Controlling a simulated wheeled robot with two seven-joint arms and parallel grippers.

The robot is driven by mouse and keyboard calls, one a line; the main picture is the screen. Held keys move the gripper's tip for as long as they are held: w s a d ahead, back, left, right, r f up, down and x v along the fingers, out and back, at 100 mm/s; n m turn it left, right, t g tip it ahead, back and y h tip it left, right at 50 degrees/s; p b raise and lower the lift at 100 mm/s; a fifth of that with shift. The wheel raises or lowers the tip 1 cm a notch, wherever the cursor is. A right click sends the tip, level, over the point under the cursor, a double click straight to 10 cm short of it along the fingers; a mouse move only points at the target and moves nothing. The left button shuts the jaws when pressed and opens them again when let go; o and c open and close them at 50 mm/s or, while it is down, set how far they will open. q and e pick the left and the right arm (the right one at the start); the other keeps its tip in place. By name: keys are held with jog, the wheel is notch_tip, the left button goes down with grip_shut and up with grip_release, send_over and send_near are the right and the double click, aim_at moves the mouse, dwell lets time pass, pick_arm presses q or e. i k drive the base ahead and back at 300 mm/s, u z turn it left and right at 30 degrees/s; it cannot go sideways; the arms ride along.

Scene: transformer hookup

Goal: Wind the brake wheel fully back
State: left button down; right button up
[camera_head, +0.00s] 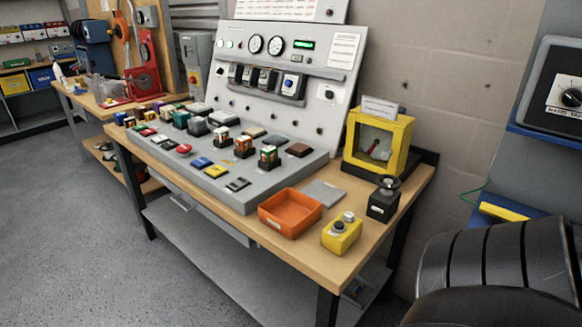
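No part is plainly marked as the brake wheel. A small black box with a round dark knob or handwheel on top (387,198) stands at the right end of the wooden bench, in front of the yellow-framed case. Neither of my grippers shows in this view.
The wooden bench (355,255) carries a sloped grey panel with several switches and blocks, an orange tray (265,217), a yellow button box (341,236) and a yellow-framed case (405,150). A dial unit (552,92) is at far right. Grey floor (70,220) is clear at left.

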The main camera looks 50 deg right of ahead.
aim_at(387, 184)
jog(key=u, duration=0.4)
jog(key=i, duration=0.8)
jog(key=z, duration=2.15)
